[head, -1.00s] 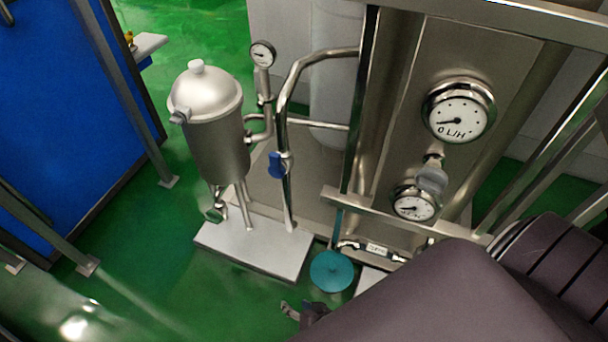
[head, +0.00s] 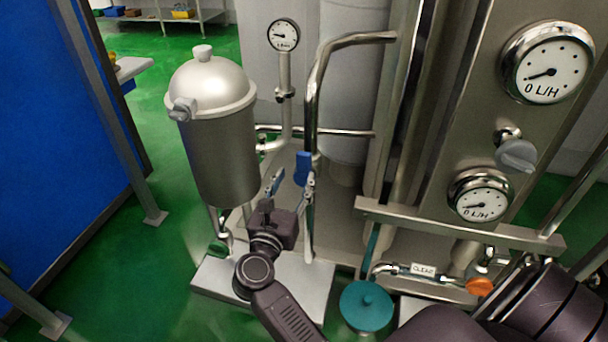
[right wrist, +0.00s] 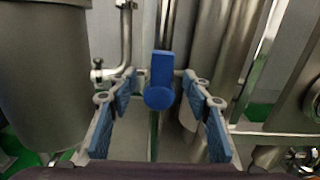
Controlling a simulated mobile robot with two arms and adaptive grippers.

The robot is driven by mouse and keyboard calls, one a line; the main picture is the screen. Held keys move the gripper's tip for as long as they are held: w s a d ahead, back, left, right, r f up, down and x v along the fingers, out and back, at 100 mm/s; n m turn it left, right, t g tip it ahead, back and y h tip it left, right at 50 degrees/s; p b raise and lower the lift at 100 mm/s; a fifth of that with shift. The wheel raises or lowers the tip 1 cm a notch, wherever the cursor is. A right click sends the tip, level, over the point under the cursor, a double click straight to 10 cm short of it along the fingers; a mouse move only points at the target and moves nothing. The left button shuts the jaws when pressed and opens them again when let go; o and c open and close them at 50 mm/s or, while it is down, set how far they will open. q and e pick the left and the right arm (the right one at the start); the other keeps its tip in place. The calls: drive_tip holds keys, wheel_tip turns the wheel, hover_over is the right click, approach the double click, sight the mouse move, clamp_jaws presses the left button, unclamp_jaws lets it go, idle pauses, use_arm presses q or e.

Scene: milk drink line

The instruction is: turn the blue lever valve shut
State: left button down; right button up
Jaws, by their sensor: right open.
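The blue lever valve (head: 303,168) is on the upright steel pipe beside the lidded tank. In the right wrist view the blue lever (right wrist: 161,72) stands upright in the middle, with its round blue end below. My right gripper (head: 292,184) is open, just in front of and slightly below the lever in the head view. In the right wrist view its two blue-padded fingers (right wrist: 159,86) spread left and right of the lever, with visible gaps on both sides. I see no contact. My left gripper is not in view.
The steel tank (head: 222,140) stands close left of my right gripper. A pressure gauge (head: 283,36) rises behind. A panel with two flow gauges (head: 547,70) is at right. A teal round part (head: 367,305) and an orange knob (head: 480,287) sit lower.

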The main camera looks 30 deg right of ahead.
sight(303, 164)
drive_tip(key=shift+m, duration=0.4)
drive_tip(key=x, duration=0.8)
drive_tip(key=shift+s+f, duration=0.1)
drive_tip(key=shift+f, duration=0.05)
clamp_jaws()
